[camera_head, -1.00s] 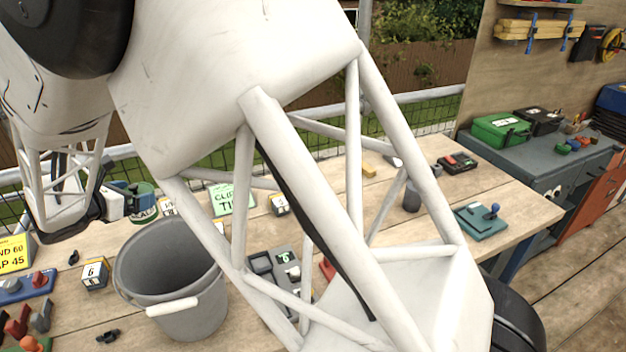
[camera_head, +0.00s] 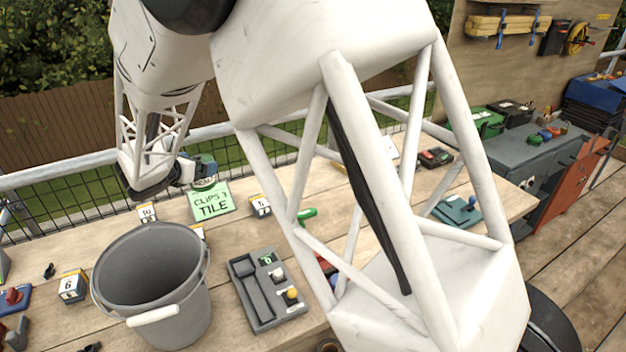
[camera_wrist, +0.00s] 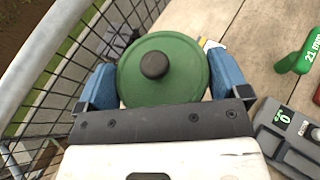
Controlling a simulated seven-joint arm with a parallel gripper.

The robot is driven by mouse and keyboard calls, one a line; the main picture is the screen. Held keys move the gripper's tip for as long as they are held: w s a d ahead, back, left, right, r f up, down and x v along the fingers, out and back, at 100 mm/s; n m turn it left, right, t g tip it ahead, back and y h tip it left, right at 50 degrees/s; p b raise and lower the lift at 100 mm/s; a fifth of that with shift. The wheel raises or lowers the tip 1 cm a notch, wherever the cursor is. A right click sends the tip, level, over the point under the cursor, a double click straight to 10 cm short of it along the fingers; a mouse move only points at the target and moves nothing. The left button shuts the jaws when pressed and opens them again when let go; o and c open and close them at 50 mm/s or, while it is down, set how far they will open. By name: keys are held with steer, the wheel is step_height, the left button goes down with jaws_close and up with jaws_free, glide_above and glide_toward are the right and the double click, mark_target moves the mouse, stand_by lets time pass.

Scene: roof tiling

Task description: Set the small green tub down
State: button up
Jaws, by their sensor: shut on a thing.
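The small green tub, with a round green lid and a dark knob, shows in the wrist view (camera_wrist: 163,72) between the blue fingers of my gripper (camera_wrist: 162,85), which is shut on it. In the head view my gripper (camera_head: 188,172) is at the back edge of the bench beside the railing, behind the green "CLIPS 1 TILE" card (camera_head: 212,202). The tub (camera_head: 206,166) is small there and partly hidden by the gripper. Whether its base touches the bench is hidden.
A grey bucket (camera_head: 150,275) stands at the front. A grey tray (camera_head: 262,290) lies right of it. Numbered blocks (camera_head: 72,286) stand around the bucket. The railing (camera_head: 60,172) runs along the bench's back edge. My arm hides part of the bench's right side.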

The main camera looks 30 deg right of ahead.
steer(key=s+d+g, duration=0.1)
steer(key=s+d, duration=0.2)
steer(key=d, duration=1.4)
steer(key=s+d, duration=0.3)
steer(key=d, duration=1.5)
step_height(320, 180, down, 12)
steer(key=shift+r+m+h, duration=0.2)
steer(key=shift+m+h, duration=0.2)
steer(key=w+d, duration=0.2)
steer(key=w, duration=0.5)
steer(key=w+d+f, duration=0.1)
steer(key=w+d, duration=0.2)
steer(key=w, duration=0.5)
steer(key=shift+d+f, duration=0.2)
steer(key=shift+f, duration=0.05)
steer(key=shift+s+f, duration=0.1)
steer(key=shift+f, duration=1.6)
